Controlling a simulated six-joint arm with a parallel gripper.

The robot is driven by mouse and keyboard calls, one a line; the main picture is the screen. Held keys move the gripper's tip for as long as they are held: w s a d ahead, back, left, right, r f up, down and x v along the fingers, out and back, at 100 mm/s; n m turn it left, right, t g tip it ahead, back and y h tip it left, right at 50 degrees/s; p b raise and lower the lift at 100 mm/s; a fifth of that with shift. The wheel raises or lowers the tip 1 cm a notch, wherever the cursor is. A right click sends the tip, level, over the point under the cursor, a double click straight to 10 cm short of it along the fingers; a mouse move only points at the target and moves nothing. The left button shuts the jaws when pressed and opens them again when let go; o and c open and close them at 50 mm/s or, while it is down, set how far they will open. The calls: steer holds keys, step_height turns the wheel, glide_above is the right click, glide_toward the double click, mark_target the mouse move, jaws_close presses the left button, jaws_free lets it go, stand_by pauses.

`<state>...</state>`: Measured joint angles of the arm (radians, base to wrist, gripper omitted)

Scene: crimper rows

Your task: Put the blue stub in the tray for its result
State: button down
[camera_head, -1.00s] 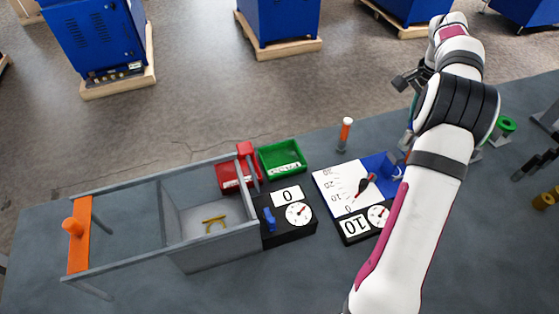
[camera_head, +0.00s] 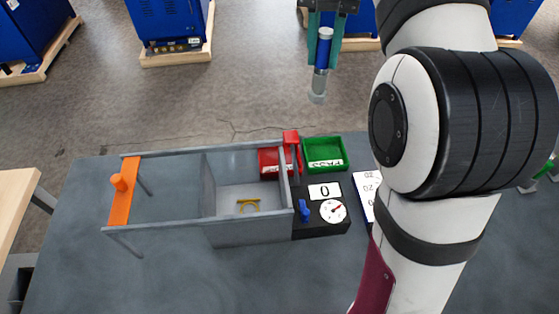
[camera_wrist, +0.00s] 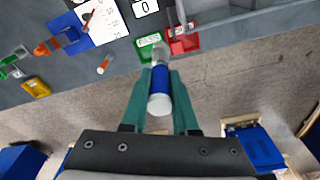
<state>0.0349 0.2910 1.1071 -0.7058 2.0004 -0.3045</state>
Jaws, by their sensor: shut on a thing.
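The blue stub (camera_head: 323,52) is between the fingers of my gripper (camera_head: 325,42), held upright in the air beyond the table's far edge in the head view. The green tray (camera_head: 324,153), labelled PASS, sits on the table's far side, below the stub in the picture. The red tray (camera_head: 272,163) stands just left of it; its label is unreadable. Both trays look empty.
A grey frame (camera_head: 208,182) with an orange end plate (camera_head: 125,190) stands left of the trays. A black box with a dial and a 0 display (camera_head: 320,208) sits in front of them. An orange-topped stub (camera_wrist: 103,67) is on the table. My arm hides the right side.

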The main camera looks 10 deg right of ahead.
steer(key=w+a+f+m, duration=0.1)
steer(key=w+a+f, duration=0.2)
steer(key=f, duration=0.7)
steer(key=w+a+f+m, duration=0.1)
steer(key=w+a+f, duration=0.2)
steer(key=f, duration=0.8)
steer(key=w+a+f+m, duration=0.1)
steer(key=w+a+f, duration=0.2)
steer(key=f, duration=0.7)
steer(key=shift+w+f, duration=0.15)
steer(key=shift+w, duration=0.1)
steer(key=shift+f, duration=0.15)
steer(key=c, duration=0.7)
jaws_free()
